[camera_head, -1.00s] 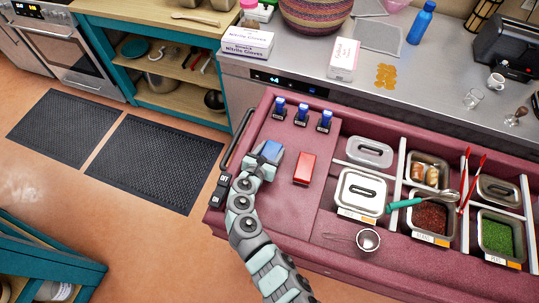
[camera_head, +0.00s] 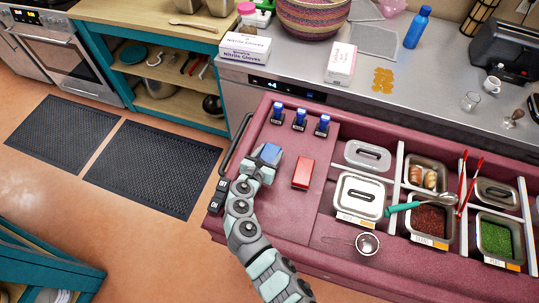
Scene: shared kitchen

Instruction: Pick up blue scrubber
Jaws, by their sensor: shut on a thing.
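The blue scrubber (camera_head: 269,154) is a small blue block at the left part of the maroon cart top (camera_head: 285,206). My gripper (camera_head: 265,163) is at the end of my grey-green arm, which reaches up from the bottom. It is shut on the blue scrubber. The fingers are small in this view and partly hidden by the wrist. Whether the scrubber touches the cart top or is just above it, I cannot tell.
A red block (camera_head: 303,172) lies close to the right of my gripper. Several blue-topped stamps (camera_head: 300,118) stand behind it. Metal pans, a lidded pan (camera_head: 358,197) and a strainer (camera_head: 367,244) are to the right. The cart's front left surface is clear.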

